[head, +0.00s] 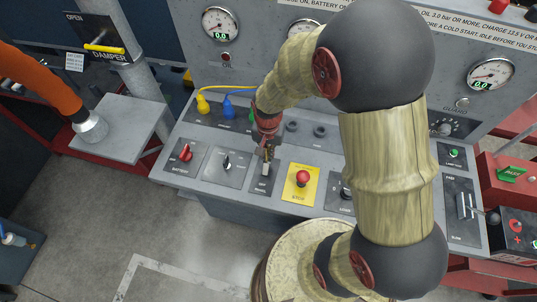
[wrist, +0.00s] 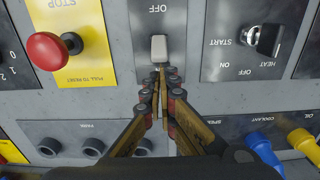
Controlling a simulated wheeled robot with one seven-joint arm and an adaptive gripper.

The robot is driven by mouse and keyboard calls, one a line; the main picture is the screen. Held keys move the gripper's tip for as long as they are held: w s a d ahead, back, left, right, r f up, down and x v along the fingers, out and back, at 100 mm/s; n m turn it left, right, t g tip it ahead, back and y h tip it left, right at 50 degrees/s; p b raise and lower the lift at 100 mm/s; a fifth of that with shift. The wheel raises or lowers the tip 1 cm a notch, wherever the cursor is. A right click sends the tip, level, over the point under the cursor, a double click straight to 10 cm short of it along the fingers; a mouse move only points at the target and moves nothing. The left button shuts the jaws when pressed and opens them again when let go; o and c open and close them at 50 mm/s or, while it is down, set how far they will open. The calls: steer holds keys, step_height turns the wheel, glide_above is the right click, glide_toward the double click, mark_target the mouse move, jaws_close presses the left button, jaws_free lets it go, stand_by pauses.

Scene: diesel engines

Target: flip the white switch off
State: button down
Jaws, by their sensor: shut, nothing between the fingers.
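The white switch (wrist: 159,47) is a small pale lever on a dark plate marked OFF (wrist: 160,9) in the wrist view. In the head view the switch (head: 265,169) shows below my gripper, between the key switch and the yellow stop plate. My gripper (wrist: 160,70) is shut and empty, with its fingertips at the lower end of the lever in the wrist view. I cannot tell whether they touch it. In the head view my gripper (head: 267,152) points down at the console, partly hidden by my wrist.
A red stop button (head: 303,178) on a yellow plate stands close right of the switch in the head view. A key switch (head: 227,163) and a red battery knob (head: 185,152) are to the left. Yellow and blue plugs (head: 228,107) stand behind. Gauges line the upright panel.

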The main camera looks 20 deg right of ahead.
mark_target(266, 165)
steer(key=shift+a, duration=0.1)
steer(key=t+h+b, duration=0.1)
steer(key=b, duration=0.1)
steer(key=s+a+t+b, duration=0.1)
steer(key=b, duration=0.2)
steer(key=shift+s+r+t+h, duration=0.25)
steer(key=shift+r+t+h, duration=0.05)
steer(key=shift+h, duration=0.1)
steer(key=b, duration=0.1)
steer(key=s+b, duration=0.1)
steer(key=shift+a+r+b, duration=0.3)
steer(key=shift+s+r, duration=0.1)
steer(key=shift+s, duration=0.05)
steer(key=shift+r, duration=0.1)
steer(key=shift+r+p, duration=0.6)
steer(key=shift+r, duration=0.15)
